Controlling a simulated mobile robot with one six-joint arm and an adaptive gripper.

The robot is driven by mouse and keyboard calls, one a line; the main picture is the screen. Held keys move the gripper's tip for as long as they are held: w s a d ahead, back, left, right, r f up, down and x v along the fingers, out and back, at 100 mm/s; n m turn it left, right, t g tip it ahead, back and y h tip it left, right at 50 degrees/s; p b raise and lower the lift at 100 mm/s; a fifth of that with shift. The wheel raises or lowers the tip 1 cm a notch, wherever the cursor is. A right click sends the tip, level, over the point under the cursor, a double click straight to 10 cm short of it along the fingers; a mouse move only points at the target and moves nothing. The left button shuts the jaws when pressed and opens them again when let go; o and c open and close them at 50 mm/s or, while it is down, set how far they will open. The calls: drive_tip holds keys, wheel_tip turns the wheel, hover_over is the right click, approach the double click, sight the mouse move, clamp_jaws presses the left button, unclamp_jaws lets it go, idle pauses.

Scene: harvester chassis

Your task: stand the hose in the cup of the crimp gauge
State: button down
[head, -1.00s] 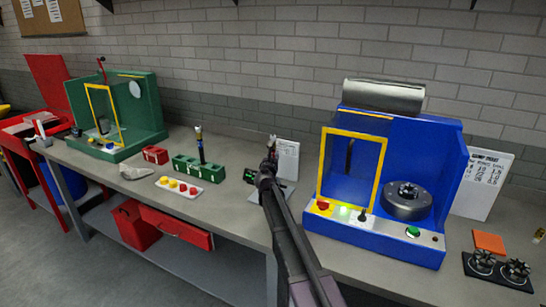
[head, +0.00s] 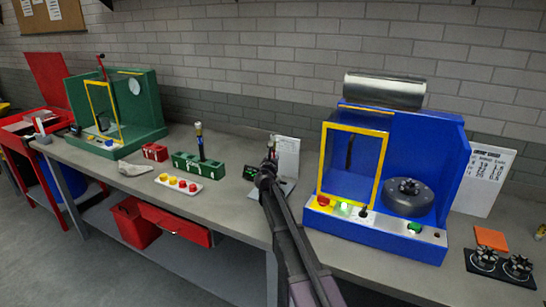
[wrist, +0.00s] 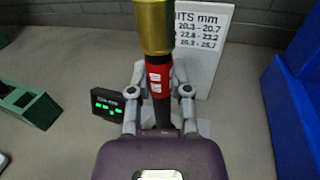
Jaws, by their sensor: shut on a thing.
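My gripper (wrist: 160,92) is shut on a dark hose (wrist: 162,112), which stands about upright between the fingers. The hose has a red band (wrist: 158,78) with white marks and a brass-coloured end (wrist: 154,28) at the top. Its lower end is hidden behind my wrist. The crimp gauge shows a small black readout with green digits (wrist: 108,105), left of the gripper, and a grey base plate (head: 286,188). The gauge's cup is hidden by my gripper and arm, so I cannot tell whether the hose touches it. In the head view my gripper (head: 268,170) is over the gauge.
A white limits card (head: 287,157) stands behind the gauge. The blue crimping machine (head: 428,165) is close on the right. A green block (head: 198,167) holding another upright hose (head: 200,140) and a tray of coloured caps (head: 178,187) are on the left.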

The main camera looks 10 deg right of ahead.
drive_tip(key=shift+c, duration=2.4)
unclamp_jaws()
drive_tip(key=shift+s, duration=0.1)
drive_tip(key=v, duration=1.1)
drive_tip(key=shift+s, duration=0.35)
drive_tip(key=shift+a, duration=0.15)
